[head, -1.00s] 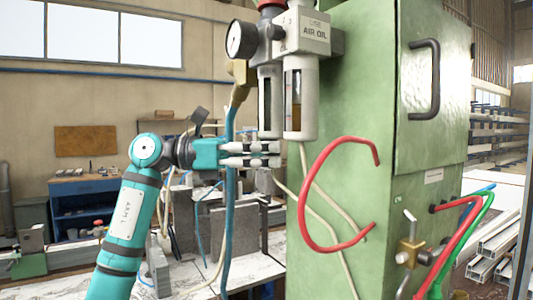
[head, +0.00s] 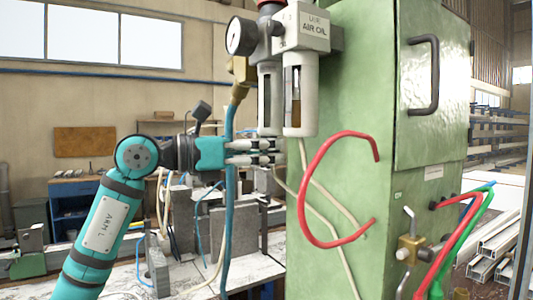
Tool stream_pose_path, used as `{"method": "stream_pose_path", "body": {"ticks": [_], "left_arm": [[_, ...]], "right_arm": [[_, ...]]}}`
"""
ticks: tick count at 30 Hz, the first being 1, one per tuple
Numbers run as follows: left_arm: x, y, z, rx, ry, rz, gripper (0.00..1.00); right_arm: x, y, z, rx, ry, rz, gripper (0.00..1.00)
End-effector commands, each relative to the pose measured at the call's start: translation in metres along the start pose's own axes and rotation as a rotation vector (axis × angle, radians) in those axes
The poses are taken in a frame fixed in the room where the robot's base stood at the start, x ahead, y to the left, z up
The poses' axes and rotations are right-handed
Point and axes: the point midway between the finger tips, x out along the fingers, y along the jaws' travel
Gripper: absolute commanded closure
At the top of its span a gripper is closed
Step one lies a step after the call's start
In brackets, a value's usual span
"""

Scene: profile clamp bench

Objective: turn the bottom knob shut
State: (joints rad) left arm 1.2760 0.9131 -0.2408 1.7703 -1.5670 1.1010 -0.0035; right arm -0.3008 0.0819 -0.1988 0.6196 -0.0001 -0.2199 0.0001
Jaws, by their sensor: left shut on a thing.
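The air service unit hangs on the green cabinet's left side, with a clear-windowed left bowl (head: 268,100) and a right bowl (head: 300,95) below its grey "AIR OIL" block (head: 306,32). My left gripper (head: 277,151) reaches in level from the left, just under the left bowl. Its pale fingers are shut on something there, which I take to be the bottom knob. The fingers hide the knob, so I cannot see its angle. My right gripper is not in view.
A blue hose (head: 229,190) hangs from the brass fitting and crosses close to my left gripper. A round gauge (head: 241,36) sits above. The green cabinet (head: 345,110) stands close right of the fingertips, with a red hose (head: 307,205) looping from it.

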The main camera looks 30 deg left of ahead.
Motion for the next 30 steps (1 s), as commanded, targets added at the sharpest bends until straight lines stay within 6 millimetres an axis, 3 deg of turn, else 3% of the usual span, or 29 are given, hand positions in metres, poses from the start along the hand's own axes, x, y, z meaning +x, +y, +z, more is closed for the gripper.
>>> {"method": "stream_pose_path", "body": {"ticks": [14, 30], "left_arm": [[0.002, -0.008, 0.001, 0.007, -0.004, 0.447, 1.0], [0.005, -0.01, -0.001, 0.0, -0.001, 0.872, 1.0]], "right_arm": [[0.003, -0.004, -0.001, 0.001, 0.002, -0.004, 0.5], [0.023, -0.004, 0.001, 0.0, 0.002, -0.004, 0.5]]}}
